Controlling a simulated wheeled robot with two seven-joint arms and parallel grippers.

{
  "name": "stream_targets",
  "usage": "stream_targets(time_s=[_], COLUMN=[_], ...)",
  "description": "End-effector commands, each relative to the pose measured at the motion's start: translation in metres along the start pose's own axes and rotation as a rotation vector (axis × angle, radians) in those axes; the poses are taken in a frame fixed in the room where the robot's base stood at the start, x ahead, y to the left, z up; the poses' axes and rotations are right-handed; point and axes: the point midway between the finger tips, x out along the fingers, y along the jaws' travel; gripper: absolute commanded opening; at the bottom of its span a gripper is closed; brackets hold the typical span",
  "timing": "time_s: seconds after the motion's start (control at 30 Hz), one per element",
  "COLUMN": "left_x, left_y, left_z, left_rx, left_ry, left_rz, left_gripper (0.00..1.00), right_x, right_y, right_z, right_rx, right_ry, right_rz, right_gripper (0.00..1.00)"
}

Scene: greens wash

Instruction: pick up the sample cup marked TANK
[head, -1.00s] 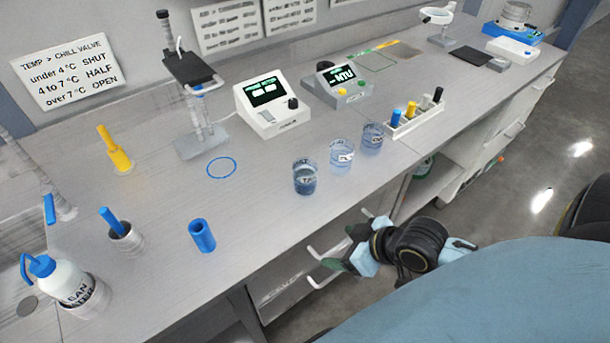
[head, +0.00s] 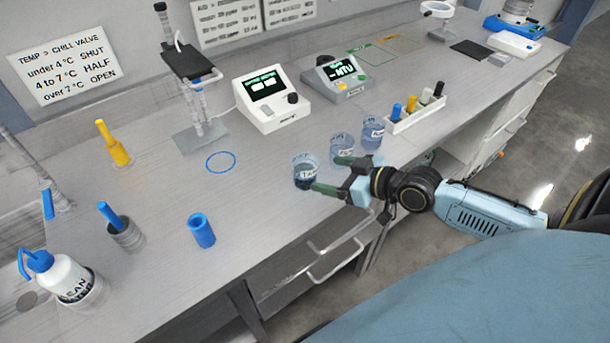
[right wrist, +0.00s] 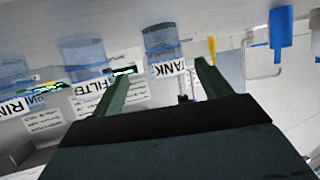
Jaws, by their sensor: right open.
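The sample cup marked TANK (head: 304,174) stands upright on the bench near its front edge, with dark liquid in it. My right gripper (head: 330,174) is open and close to the cup on its right side, fingers pointing at it. In the right wrist view the TANK cup (right wrist: 163,50) shows upside down beyond and between the fingertips (right wrist: 165,67). I cannot tell whether a finger touches it. My left gripper is not in view.
Two similar cups, one marked FILTER (right wrist: 84,62), stand to the right, the nearer one (head: 342,147) close to my right gripper's far finger. A blue cylinder (head: 202,231) is at left; a blue ring marking (head: 220,162) lies clear.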

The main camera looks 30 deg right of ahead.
Motion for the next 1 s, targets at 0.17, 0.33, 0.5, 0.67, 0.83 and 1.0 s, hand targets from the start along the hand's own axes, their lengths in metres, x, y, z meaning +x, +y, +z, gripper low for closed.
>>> stream_targets(time_s=[0.17,0.33,0.5,0.67,0.83,1.0], left_x=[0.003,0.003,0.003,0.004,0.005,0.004], left_y=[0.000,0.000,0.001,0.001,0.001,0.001], left_z=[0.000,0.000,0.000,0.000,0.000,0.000], left_rx=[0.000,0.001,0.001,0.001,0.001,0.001], left_ry=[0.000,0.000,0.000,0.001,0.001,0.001], left_rz=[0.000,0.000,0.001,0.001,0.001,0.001], left_gripper=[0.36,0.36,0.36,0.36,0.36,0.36], right_x=[0.022,0.030,0.047,0.070,0.082,0.082], right_y=[0.000,0.000,-0.004,-0.006,-0.006,-0.006], right_z=[0.000,0.000,0.001,0.003,0.004,0.004], right_rx=[0.001,-0.001,0.002,0.001,-0.001,-0.002], right_ry=[0.002,0.000,0.002,0.002,-0.001,-0.002], right_rz=[0.001,0.000,0.000,0.001,0.000,0.000], right_gripper=[0.77,0.77,0.77,0.77,0.77,0.77])
